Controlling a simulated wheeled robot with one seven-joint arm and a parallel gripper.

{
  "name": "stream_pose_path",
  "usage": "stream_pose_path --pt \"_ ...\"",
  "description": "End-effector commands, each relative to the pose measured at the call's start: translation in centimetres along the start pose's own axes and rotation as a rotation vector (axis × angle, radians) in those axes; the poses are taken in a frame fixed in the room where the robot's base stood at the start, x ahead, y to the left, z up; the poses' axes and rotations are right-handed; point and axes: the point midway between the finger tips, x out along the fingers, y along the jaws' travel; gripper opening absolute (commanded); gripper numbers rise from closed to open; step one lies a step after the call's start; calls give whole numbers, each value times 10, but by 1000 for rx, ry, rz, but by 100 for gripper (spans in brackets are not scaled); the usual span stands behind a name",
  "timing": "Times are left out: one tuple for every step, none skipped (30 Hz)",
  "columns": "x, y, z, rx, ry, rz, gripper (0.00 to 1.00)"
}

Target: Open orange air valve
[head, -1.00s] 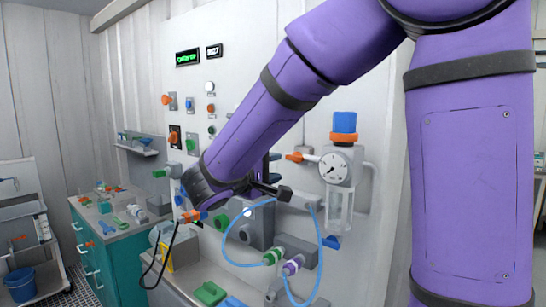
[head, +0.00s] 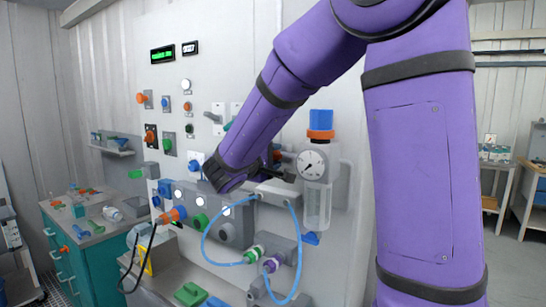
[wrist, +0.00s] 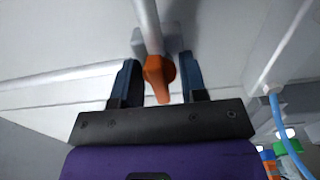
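The orange air valve handle (wrist: 158,76) shows in the wrist view, on a grey pipe fitting. My gripper (wrist: 160,72) is open, with one dark finger on each side of the handle. Gaps show between the handle and both fingers, so no grip is visible.
A pressure gauge (head: 312,165) with a clear bowl stands just right of the valve. A blue hose (head: 206,236) loops below. Buttons and knobs cover the panel to the left. A teal cabinet (head: 75,258) stands at the far left.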

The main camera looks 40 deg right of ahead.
Motion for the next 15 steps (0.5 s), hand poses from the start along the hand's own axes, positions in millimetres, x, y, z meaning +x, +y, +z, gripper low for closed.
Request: stream_pose_path --pt "0 0 0 0 0 0 39" --pt "0 0 0 0 0 0 39" --pt "0 0 0 0 0 0 39" --pt "0 0 0 0 0 0 39" --pt "0 0 0 0 0 0 39" --pt "0 0 0 0 0 0 39" --pt "0 0 0 0 0 0 35" --pt "0 0 0 0 0 0 28" --pt "0 0 0 0 0 0 19" --pt "0 0 0 0 0 0 12" --pt "0 0 0 0 0 0 10" --pt "0 0 0 0 0 0 10" --pt "0 0 0 0 0 0 10" --pt "0 0 0 -1 0 0 10" --pt "0 0 0 -2 0 0 10"
